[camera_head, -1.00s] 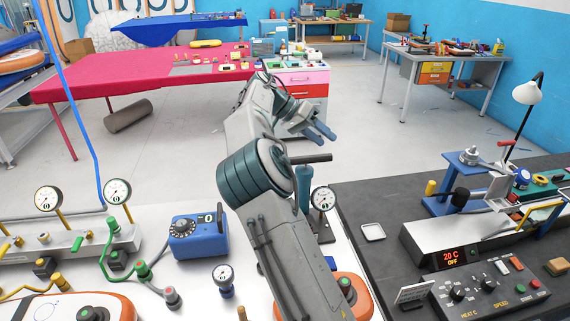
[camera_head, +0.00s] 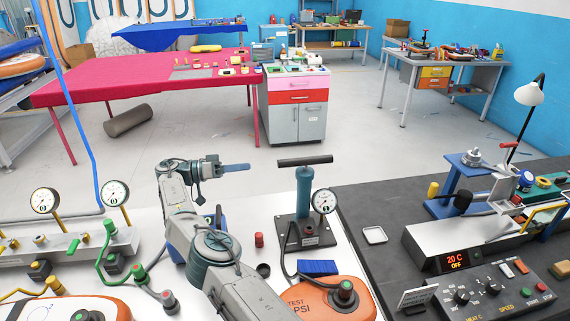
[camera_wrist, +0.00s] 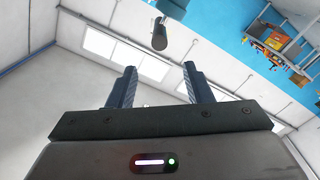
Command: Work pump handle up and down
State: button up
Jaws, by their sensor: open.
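The hand pump (camera_head: 304,200) stands upright on the white table, with a blue cylinder, a dark base and a round gauge (camera_head: 325,201) on its right side. Its black T-handle (camera_head: 305,161) lies level just above the cylinder top. A dark hose runs from the base toward the orange inflatable board (camera_head: 318,299). My gripper (camera_head: 247,168) is left of the handle, pointing right, with a gap between them. In the wrist view my gripper (camera_wrist: 160,88) has its two fingers apart with nothing between them, and a dark, rounded, rod-like end (camera_wrist: 160,36) shows beyond them.
A blue pad (camera_head: 318,267), a red cap (camera_head: 259,240) and a black ring (camera_head: 263,270) lie near the pump. A gauge manifold (camera_head: 65,247) stands at left. A dark bench (camera_head: 372,207) with a heater unit is at right. Open floor lies behind.

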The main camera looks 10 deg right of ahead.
aim_at(286, 162)
jog(key=d, duration=0.4)
jog(key=d+p, duration=0.1)
jog(key=d, duration=0.3)
jog(key=d+p, duration=0.1)
jog(key=d, duration=0.3)
jog(key=shift+d+r, duration=0.1)
jog(key=shift+r, duration=0.15)
jog(key=shift+d+f+p, duration=0.2)
jog(key=shift+d+p, duration=0.25)
jog(key=shift+d, duration=0.25)
jog(key=shift+r, duration=0.1)
grip_shut()
